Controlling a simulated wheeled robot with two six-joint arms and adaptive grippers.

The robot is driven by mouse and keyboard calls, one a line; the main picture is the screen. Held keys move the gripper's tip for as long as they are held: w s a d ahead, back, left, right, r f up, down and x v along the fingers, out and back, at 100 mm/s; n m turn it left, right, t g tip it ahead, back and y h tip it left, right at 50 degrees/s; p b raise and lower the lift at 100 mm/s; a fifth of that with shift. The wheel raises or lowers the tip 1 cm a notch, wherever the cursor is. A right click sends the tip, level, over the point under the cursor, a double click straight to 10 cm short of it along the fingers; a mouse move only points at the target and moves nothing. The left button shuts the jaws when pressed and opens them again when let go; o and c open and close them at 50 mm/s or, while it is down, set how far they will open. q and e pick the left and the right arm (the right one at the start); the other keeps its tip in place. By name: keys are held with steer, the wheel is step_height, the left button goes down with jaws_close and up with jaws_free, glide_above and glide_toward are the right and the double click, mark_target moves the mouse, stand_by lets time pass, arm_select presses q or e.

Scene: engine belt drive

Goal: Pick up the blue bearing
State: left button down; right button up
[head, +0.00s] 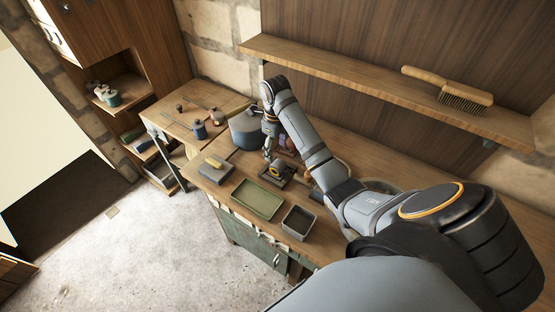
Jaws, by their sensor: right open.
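My right arm reaches in from the right over the workbench. Its gripper (268,156) is small in the view and points down, open, just above and beside a dark square fixture (277,178). A small rounded part with a yellowish and dark surface (277,166) sits on this fixture, close to the fingertips. I cannot make out a clearly blue bearing; it may be too small or hidden by the gripper and arm. My left gripper is not in view.
A green tray (257,199), a grey open box (298,222) and a grey block with a yellow top (214,167) lie along the bench's front. A shelf with a brush (463,98) runs above.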

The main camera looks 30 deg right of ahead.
mark_target(278, 163)
step_height(278, 163, down, 4)
steer(key=b, duration=0.3)
steer(key=shift+w+d+f, duration=0.1)
steer(key=shift+d+f, duration=0.05)
steer(key=shift+w+d+f+b, duration=0.25)
steer(key=shift+f+b, duration=0.1)
steer(key=shift+f, duration=0.2)
steer(key=shift+s+a+f+b, duration=0.1)
steer(key=shift+f+b, duration=0.25)
steer(key=f+b, duration=0.3)
steer(key=f, duration=0.1)
steer(key=shift+s, duration=0.3)
steer(key=shift+f, duration=0.2)
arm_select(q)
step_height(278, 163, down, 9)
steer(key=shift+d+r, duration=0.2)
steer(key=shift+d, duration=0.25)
arm_select(e)
steer(key=shift+r, duration=0.15)
steer(key=shift+c, duration=1.2)
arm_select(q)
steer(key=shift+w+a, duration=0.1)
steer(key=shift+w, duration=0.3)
arm_select(e)
jaws_close()
